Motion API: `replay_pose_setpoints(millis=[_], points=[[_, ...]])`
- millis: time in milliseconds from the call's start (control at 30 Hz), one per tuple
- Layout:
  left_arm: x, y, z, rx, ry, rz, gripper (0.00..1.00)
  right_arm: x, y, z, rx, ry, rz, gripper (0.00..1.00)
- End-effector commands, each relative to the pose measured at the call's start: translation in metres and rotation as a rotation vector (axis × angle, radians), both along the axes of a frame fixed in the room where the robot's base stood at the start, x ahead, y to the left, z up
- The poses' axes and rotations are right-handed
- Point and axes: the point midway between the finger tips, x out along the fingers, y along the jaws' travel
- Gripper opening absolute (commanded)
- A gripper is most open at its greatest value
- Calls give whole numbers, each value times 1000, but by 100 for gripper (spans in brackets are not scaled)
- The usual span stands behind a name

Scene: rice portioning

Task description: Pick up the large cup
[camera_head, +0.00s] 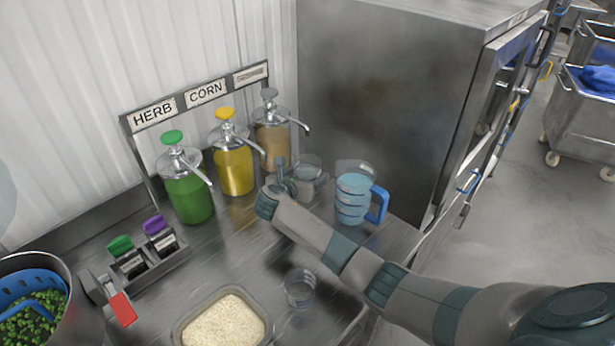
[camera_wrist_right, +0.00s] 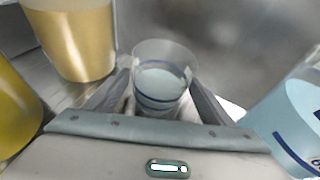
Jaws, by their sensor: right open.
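The large cup (camera_head: 309,172) is clear and stands upright on the steel counter, beside the pump bottles. In the right wrist view the large cup (camera_wrist_right: 163,72) has dark blue bands and shows between my two fingers. My right gripper (camera_head: 284,178) is open, with its fingers on either side of the cup; I cannot tell whether they touch it. The fingers and gripper body hide the cup's lower part. A smaller clear cup (camera_head: 300,289) stands nearer on the counter. My left gripper is not in view.
A blue-handled jug (camera_head: 354,202) stands close to the right of the large cup. Pump bottles, green (camera_head: 189,197), yellow (camera_head: 234,174) and tan (camera_head: 272,143), stand to the left. A steel cabinet (camera_head: 390,90) rises behind. A rice tray (camera_head: 181,333) is at the front.

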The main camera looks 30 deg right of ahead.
Motion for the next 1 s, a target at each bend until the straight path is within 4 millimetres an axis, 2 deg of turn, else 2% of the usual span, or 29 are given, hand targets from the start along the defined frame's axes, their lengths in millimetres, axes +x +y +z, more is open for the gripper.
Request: replay_pose_setpoints(millis=[133, 167, 333, 367, 1000], points=[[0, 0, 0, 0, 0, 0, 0, 0, 0, 0, 0, 0, 0, 76], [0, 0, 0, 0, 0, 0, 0, 0, 0, 0, 0, 0, 0, 71], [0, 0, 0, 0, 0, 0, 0, 0, 0, 0, 0, 0, 0, 31], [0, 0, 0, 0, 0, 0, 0, 0, 0, 0, 0, 0, 0, 27], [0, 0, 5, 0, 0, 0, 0, 0, 0, 4, -1, -1, 0, 27]])
